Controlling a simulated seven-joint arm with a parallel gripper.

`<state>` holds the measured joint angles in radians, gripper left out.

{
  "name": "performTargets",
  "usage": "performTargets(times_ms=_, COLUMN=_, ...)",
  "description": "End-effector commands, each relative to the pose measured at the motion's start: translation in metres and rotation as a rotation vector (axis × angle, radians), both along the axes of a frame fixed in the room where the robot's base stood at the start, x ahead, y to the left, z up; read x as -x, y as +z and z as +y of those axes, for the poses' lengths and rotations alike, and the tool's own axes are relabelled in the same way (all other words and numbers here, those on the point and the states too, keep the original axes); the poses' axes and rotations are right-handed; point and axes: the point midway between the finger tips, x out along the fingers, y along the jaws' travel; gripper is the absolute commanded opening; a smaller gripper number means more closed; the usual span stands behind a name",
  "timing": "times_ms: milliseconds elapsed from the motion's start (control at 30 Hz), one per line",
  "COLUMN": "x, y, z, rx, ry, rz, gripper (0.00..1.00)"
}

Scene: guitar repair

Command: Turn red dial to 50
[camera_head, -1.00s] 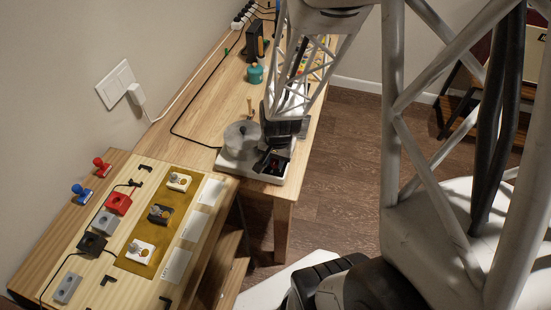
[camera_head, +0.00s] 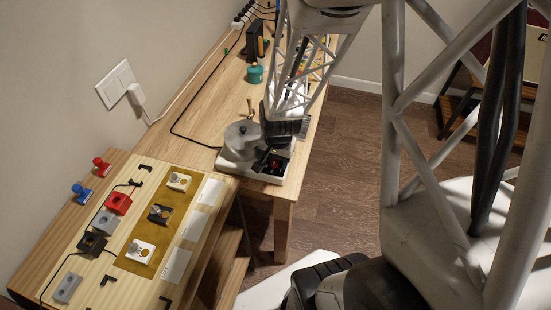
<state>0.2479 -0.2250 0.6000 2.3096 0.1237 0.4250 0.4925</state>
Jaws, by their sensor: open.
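A small red part, which looks like the red dial (camera_head: 275,164), shows in the dark panel at the right end of a light-coloured device (camera_head: 232,167). The device stands near the front corner of the far wooden table. A round grey disc (camera_head: 242,135) sits on its left part. My gripper (camera_head: 262,163) points down over the dark panel, close beside the red part. Its jaws are open, and nothing shows between them. The dial's marks and setting are too small to read, and I cannot tell whether a finger touches it.
A near wooden bench (camera_head: 60,215) carries red, blue, grey and black blocks and a yellow-brown mat (camera_head: 135,262) with several small units. A teal pot (camera_head: 255,74) and a black stand (camera_head: 254,42) are farther back. A black cable (camera_head: 190,138) runs along the far table.

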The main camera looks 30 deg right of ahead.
Motion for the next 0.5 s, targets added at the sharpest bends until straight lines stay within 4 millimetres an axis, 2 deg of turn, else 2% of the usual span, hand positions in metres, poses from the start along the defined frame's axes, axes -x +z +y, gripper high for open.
performTargets(times_ms=267, x=0.000, y=0.013, z=-0.001, rx=0.000, ry=0.000, rz=-0.001, gripper=0.56)
performTargets(times_ms=500, x=0.001, y=0.040, z=-0.002, rx=0.001, ry=-0.001, rz=-0.003, gripper=0.56)
